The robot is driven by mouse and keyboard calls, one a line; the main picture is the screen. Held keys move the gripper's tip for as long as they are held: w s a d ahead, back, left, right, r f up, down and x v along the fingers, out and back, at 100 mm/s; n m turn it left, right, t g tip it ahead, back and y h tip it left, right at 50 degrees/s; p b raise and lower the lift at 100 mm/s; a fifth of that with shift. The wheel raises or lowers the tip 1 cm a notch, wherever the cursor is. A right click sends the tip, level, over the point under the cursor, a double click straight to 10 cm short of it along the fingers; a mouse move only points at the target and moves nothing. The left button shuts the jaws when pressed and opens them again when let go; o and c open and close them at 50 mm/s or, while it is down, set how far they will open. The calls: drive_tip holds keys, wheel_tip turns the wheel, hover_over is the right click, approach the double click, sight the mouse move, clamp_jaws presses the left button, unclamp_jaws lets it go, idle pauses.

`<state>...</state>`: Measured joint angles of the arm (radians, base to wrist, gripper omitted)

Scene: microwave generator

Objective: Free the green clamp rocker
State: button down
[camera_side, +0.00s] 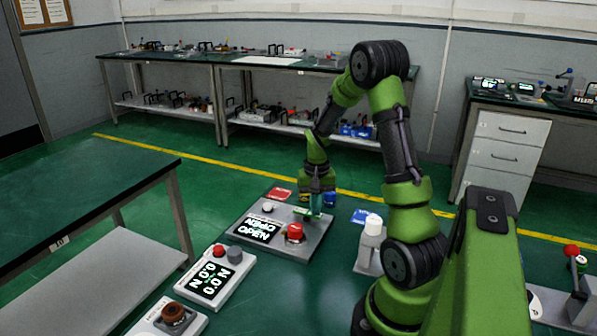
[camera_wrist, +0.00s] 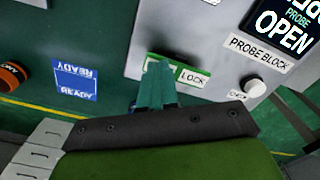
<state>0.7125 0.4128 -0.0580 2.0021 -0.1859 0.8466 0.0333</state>
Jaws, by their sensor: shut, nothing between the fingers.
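The green clamp rocker (camera_wrist: 180,66) shows in the wrist view as a green strip beside a white LOCK label (camera_wrist: 193,76), at the edge of a grey panel (camera_wrist: 205,30). My gripper (camera_wrist: 157,66) is shut with nothing between its fingers. Its teal fingertips overlap the left part of the rocker and hide some of it; I cannot tell whether they touch. In the side view my gripper (camera_side: 316,208) points down over the back right part of the grey panel (camera_side: 295,249), and the rocker shows there only as a small green bit at the fingertips.
The panel carries an OPEN screen (camera_side: 257,229), a red knob (camera_side: 295,231) and a white knob (camera_side: 267,207). The wrist view shows a PROBE BLOCK label (camera_wrist: 258,48), a white button (camera_wrist: 255,88) and a blue READY card (camera_wrist: 75,80). A white-topped post (camera_side: 373,225) stands to the right.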

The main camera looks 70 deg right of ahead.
drive_tip(key=shift+r, duration=3.45)
